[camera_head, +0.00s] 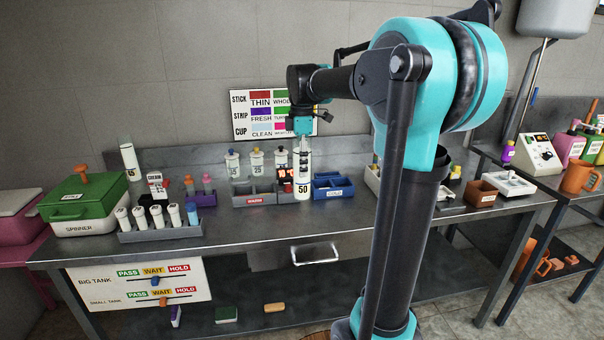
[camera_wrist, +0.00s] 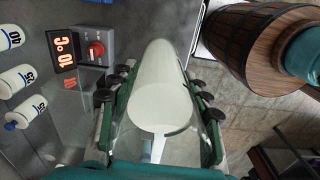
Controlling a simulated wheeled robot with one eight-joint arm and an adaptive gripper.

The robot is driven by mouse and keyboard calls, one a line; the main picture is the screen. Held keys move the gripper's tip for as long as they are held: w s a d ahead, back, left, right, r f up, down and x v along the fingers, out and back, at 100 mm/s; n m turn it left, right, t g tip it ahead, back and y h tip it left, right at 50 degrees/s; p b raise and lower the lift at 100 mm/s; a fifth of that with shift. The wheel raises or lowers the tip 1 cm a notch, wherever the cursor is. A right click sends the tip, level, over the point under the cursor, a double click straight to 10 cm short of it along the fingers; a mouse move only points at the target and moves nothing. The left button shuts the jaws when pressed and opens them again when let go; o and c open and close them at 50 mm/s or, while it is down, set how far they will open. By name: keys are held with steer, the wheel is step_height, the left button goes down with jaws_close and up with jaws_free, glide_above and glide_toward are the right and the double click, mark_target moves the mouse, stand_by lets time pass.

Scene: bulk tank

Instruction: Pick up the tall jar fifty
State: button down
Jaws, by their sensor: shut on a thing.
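The tall jar fifty (camera_head: 303,182) is a white cylinder with a black "50" near its base. It stands upright in the head view in front of the grey and blue bins, at the middle of the bench. My gripper (camera_head: 302,142) comes down on it from above and is shut around its upper part. In the wrist view the white jar (camera_wrist: 160,95) lies between the two green fingers of my gripper (camera_wrist: 160,110), with dark pads at its sides. I cannot tell whether the jar's base touches the bench.
Several white jars (camera_head: 232,163) stand behind the bins. A rack of white tubes (camera_head: 160,232) and a green spinner (camera_head: 84,205) are on the left. The bench front (camera_head: 262,222) is clear.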

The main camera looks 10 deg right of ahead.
step_height(320, 180, up, 11)
steer(key=shift+f, duration=0.15)
stand_by(0.8)
